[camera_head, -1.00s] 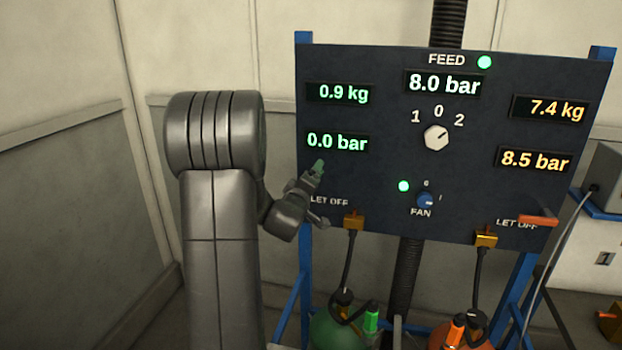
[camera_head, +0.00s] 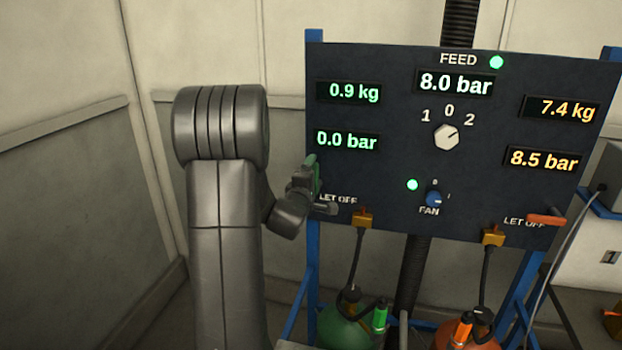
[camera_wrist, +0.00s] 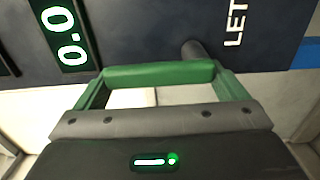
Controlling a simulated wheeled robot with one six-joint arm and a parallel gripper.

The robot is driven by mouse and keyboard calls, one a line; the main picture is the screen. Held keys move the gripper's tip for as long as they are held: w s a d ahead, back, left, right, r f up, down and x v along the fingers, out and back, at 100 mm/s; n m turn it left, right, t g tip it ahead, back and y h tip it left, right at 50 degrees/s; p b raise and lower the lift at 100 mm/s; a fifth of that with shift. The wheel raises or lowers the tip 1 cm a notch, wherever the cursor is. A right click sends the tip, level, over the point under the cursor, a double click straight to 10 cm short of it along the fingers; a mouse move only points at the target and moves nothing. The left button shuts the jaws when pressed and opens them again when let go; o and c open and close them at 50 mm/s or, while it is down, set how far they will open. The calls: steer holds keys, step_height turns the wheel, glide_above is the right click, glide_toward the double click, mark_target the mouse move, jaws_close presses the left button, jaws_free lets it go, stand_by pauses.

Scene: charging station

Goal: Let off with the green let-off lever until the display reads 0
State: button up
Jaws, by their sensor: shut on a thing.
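The green let-off lever (camera_head: 312,170) is at the left edge of the dark panel, beside the left LET OFF label, and stands nearly upright. My gripper (camera_head: 308,188) is shut on it; the fingers partly hide it. In the wrist view the lever's green bar (camera_wrist: 158,74) lies across between the fingers, near a dark round post on the panel. The green pressure display (camera_head: 346,140) above it reads 0.0 bar; part of it shows in the wrist view (camera_wrist: 64,34).
The panel also carries a 0.9 kg display (camera_head: 349,92), an 8.0 bar feed display (camera_head: 456,84), a white selector knob (camera_head: 446,137) and a blue fan knob (camera_head: 434,199). An orange lever (camera_head: 546,220) is at the right. A green cylinder (camera_head: 345,332) stands below.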

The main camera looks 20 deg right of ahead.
stand_by(0.3)
steer(key=o, duration=1.1)
steer(key=shift+c, duration=0.2)
steer(key=shift+a, duration=0.1)
steer(key=b+v, duration=0.3)
steer(key=v, duration=1)
steer(key=shift+s+a, duration=0.25)
steer(key=shift+s, duration=0.05)
steer(key=shift+d, duration=0.1)
steer(key=p+x, duration=0.3)
steer(key=x, duration=1.1)
steer(key=shift+s, duration=0.15)
